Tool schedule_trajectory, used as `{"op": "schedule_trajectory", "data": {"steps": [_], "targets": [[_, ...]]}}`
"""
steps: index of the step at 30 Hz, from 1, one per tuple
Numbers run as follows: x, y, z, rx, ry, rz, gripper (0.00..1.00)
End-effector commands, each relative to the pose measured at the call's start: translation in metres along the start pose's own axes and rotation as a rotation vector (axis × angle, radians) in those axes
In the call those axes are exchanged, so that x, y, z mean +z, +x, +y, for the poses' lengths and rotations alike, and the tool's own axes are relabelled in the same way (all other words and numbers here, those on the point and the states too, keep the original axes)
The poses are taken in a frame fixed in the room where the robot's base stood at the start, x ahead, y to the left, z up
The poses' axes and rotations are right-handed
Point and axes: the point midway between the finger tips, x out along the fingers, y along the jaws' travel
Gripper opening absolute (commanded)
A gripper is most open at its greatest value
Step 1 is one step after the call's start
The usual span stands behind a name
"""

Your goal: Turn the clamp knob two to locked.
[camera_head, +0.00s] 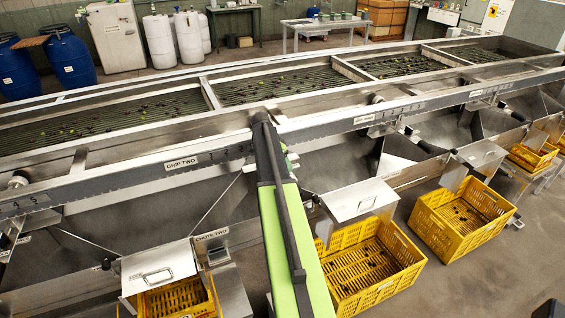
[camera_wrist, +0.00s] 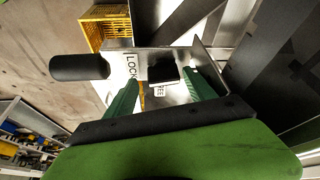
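In the wrist view a dark blocky knob (camera_wrist: 163,71) sits by a white plate lettered LOCK (camera_wrist: 131,68) and, partly hidden, what reads as FREE (camera_wrist: 160,90). It appears to be the clamp knob. Which mark it points to I cannot tell. My gripper (camera_wrist: 160,80) is open, its two green fingers spread on either side of the knob. Whether they touch it I cannot tell. In the head view my green arm reaches over the machine's front rail; the gripper and knob are hidden there.
A black cylindrical handle (camera_wrist: 80,68) sticks out left of the knob. The rail bears a GRIP TWO label (camera_head: 181,163). A CHUTE TWO label (camera_head: 211,235) is below. Yellow crates (camera_head: 423,228) stand under the chutes. Bare floor (camera_head: 500,270) lies at front right.

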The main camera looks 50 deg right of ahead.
Motion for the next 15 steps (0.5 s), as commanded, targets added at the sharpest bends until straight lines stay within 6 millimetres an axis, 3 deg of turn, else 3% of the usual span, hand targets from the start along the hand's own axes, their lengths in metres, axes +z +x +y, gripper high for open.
{"op": "schedule_trajectory", "data": {"steps": [9, 15], "targets": [[0.001, -0.003, -0.002, -0.005, -0.002, -0.001, 0.64], [0.0, -0.025, -0.002, -0.006, -0.004, -0.001, 0.64]]}}
